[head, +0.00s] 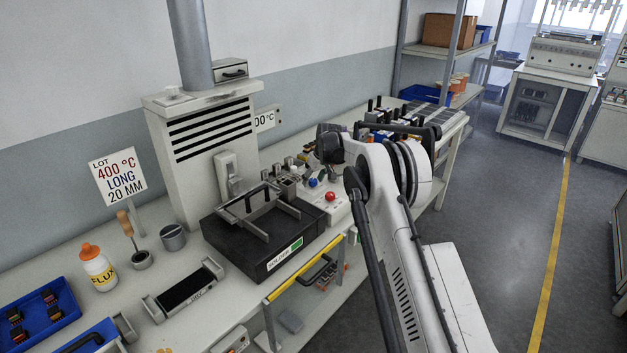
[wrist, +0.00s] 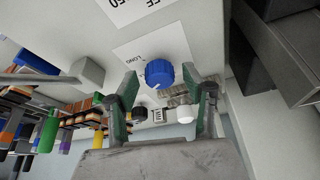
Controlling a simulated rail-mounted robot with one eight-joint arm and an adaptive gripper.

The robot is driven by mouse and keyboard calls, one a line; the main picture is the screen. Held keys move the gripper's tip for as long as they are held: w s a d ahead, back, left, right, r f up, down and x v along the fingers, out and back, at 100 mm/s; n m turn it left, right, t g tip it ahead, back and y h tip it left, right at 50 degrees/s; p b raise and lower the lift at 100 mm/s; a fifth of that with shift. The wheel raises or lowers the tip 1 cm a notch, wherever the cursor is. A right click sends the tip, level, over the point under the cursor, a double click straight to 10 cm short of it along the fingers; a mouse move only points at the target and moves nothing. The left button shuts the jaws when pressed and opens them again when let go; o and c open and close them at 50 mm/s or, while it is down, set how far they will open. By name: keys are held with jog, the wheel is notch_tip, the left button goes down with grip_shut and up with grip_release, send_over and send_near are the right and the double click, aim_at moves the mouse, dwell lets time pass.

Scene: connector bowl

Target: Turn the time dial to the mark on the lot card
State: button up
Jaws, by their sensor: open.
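The lot card (head: 118,177) stands on a post at the left of the head view and reads LOT, 400 °C, LONG, 20 MM. A ribbed blue dial (wrist: 159,73) shows in the wrist view on a pale panel, with the printed word LONG beside it. Its other marks and its pointer are too small or hidden to read. My gripper (wrist: 158,82) is open, with one green-padded finger at each side of the dial and visible space between. In the head view a small blue knob (head: 313,182) shows below my arm's dark end; the fingertips are not clear there.
A red button (head: 330,196) sits close to the blue knob. A black solder pot (head: 262,262) with a metal frame stands left of it. A flux bottle (head: 97,268) and blue trays are farther left. In the wrist view a grey block (wrist: 88,73) is left of the dial.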

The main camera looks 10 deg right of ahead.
jog(key=shift+c, duration=0.4)
jog(key=c, duration=1.1)
jog(key=shift+o, duration=0.2)
jog(key=shift+m+b, duration=0.3)
jog(key=shift+b, duration=0.1)
jog(key=shift+a+f+m+h+b, duration=0.15)
jog(key=shift+m+h+b, duration=0.35)
jog(key=shift+m+b, duration=0.45)
jog(key=m+h+b, duration=0.1)
jog(key=m, duration=0.1)
jog(key=shift+m+b, duration=0.35)
jog(key=shift+b, duration=0.05)
jog(key=m+h+b, duration=0.1)
jog(key=m, duration=0.2)
jog(key=shift+m+g+h+b, duration=0.3)
jog(key=shift+m+h+b, duration=0.35)
jog(key=shift+m, duration=1.15)
